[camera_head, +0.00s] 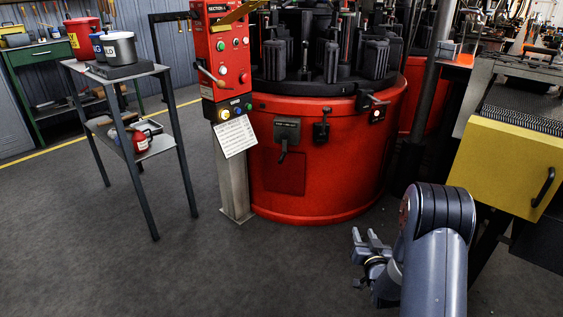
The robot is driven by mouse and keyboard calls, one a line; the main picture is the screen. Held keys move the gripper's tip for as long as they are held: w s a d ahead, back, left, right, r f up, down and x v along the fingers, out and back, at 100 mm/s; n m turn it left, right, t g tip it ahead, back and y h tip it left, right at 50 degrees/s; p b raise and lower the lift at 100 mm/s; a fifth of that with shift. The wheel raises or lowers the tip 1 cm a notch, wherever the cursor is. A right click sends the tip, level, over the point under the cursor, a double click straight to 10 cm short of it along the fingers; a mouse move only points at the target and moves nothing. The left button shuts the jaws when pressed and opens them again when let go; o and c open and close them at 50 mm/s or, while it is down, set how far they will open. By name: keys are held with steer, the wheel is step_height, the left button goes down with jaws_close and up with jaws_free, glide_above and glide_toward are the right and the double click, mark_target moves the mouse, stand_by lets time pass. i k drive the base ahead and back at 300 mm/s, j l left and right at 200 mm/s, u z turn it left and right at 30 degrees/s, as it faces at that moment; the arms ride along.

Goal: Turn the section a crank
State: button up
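A red control box (224,50) with "SECTION" lettering stands on a grey post left of the red rotary machine. A crank lever (211,77) with a light metal handle sticks out from the box's left front; the letter in its section label is too small to read surely. Another dark handle (283,150) sits under a small plate on the red drum. My gripper (364,248) is low at the lower right, in front of the drum and well apart from both handles. Its fingers point left and look spread apart, with nothing seen between them.
The red drum (320,185) carries several dark moulds. A grey stand (118,72) with buckets is at the left. A yellow box (508,165) with a black handle is at the right. A paper sheet (235,136) hangs below the control box. The floor (215,270) in front is clear.

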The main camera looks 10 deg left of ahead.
mark_target(284, 135)
steer(key=i+j+z, duration=0.1)
steer(key=j, duration=0.25)
steer(key=i+j, duration=0.2)
steer(key=j, duration=0.2)
steer(key=i+j+z, duration=0.15)
steer(key=j, duration=0.2)
steer(key=i+j, duration=0.15)
steer(key=j, duration=0.25)
steer(key=i+j+z, duration=0.15)
steer(key=j, duration=0.25)
steer(key=i+j+z, duration=0.1)
steer(key=j, duration=0.3)
steer(key=i+j, duration=0.1)
steer(key=j, duration=0.3)
steer(key=i+z, duration=0.05)
